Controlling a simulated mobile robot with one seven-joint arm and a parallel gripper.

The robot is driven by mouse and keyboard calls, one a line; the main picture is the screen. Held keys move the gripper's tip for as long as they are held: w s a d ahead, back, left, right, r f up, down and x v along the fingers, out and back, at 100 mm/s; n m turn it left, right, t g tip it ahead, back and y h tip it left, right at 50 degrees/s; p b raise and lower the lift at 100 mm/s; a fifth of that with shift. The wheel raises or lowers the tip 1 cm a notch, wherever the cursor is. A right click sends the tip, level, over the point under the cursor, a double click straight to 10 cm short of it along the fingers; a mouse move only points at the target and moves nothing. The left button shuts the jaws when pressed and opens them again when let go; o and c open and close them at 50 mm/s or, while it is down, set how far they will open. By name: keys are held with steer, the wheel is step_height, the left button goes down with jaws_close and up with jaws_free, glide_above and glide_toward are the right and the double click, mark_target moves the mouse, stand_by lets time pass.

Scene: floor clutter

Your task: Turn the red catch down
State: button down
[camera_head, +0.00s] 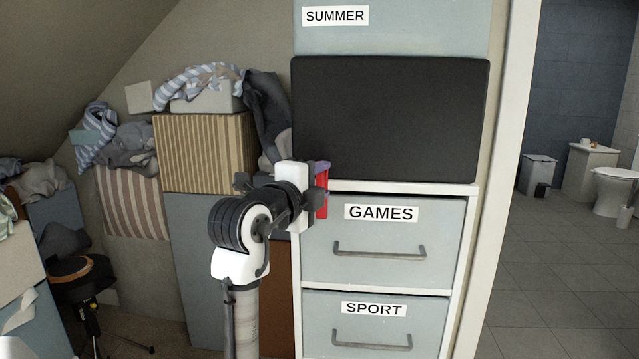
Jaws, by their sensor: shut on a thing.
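The red catch (322,195) shows as a narrow upright strip at the lower left corner of the black panel (390,118), by the left post of the cabinet. My gripper (316,188) is at the catch, reaching it from the left, and is shut on it. The gripper's white body hides the left part of the catch. A small purple piece shows just above the red part; I cannot tell whether it belongs to the catch. The black panel covers the compartment between the SUMMER front (420,28) and the GAMES drawer (385,240).
The GAMES drawer and the SPORT drawer (375,325) below it have protruding grey bar handles. A striped box (205,150) with clothes stands left of the cabinet, close behind my arm. A dark stool (80,275) is at far left. Open tiled floor (550,280) lies at right.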

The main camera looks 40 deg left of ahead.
steer(key=c, duration=0.8)
jaws_free()
steer(key=s, duration=0.4)
steer(key=s+d, duration=0.1)
steer(key=s, duration=0.4)
steer(key=s+d+b, duration=0.1)
steer(key=s, duration=0.3)
steer(key=shift+s+d, duration=0.1)
steer(key=shift+s, duration=0.25)
